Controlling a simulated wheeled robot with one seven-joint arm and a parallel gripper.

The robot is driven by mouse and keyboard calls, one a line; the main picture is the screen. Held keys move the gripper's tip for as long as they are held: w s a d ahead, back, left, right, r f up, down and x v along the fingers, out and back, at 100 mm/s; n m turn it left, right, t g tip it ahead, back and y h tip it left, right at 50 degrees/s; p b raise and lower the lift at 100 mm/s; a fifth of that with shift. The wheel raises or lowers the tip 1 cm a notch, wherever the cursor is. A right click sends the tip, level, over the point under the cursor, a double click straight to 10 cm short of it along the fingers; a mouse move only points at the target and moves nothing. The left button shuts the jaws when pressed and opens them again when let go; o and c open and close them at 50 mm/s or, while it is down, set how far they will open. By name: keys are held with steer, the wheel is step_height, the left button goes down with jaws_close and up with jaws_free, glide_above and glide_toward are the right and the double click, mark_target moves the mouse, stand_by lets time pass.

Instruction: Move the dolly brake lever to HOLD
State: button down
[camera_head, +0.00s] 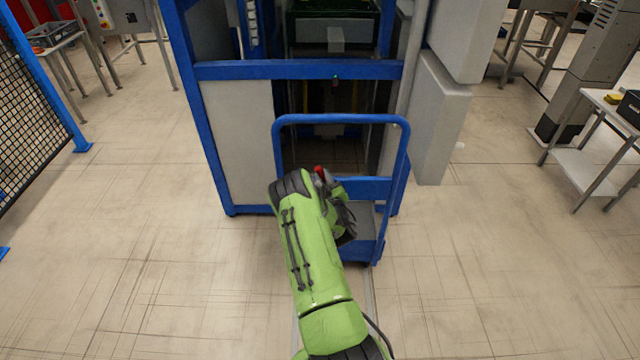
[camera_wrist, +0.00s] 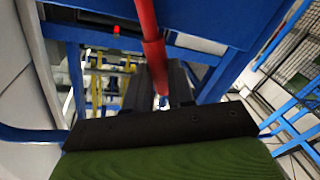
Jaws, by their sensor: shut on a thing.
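The blue dolly (camera_head: 342,119) stands in front of a blue-framed machine, with its hooped push handle toward me. A red lever (camera_wrist: 148,30) comes down from the top of the wrist view to the dark fingers of my gripper (camera_wrist: 160,95). My gripper is shut on the lever. In the head view only a small red tip of the lever (camera_head: 319,170) shows beside my green wrist, inside the dolly's handle hoop. My green arm hides the lever's base and part of the dolly deck. No HOLD marking can be read in either view.
The blue machine frame (camera_head: 300,70) rises right behind the dolly, with grey cabinets (camera_head: 440,110) on its right. A mesh fence (camera_head: 35,110) stands at the left and a small table (camera_head: 590,150) at the right. The floor between is clear.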

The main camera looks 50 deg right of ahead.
steer(key=shift+s+d+r+m+t+h+p, duration=0.25)
steer(key=shift+s+d+m, duration=0.7)
steer(key=shift+m, duration=0.5)
steer(key=shift+s+d+r+m+t+h+p, duration=0.15)
steer(key=shift+s+d+r+m+h, duration=0.15)
steer(key=shift+s+d+m, duration=0.9)
steer(key=shift+w+a+m, duration=0.1)
steer(key=shift+a+m, duration=0.2)
steer(key=shift+m, duration=0.05)
steer(key=c, duration=1.2)
jaws_free()
steer(key=shift+c, duration=0.2)
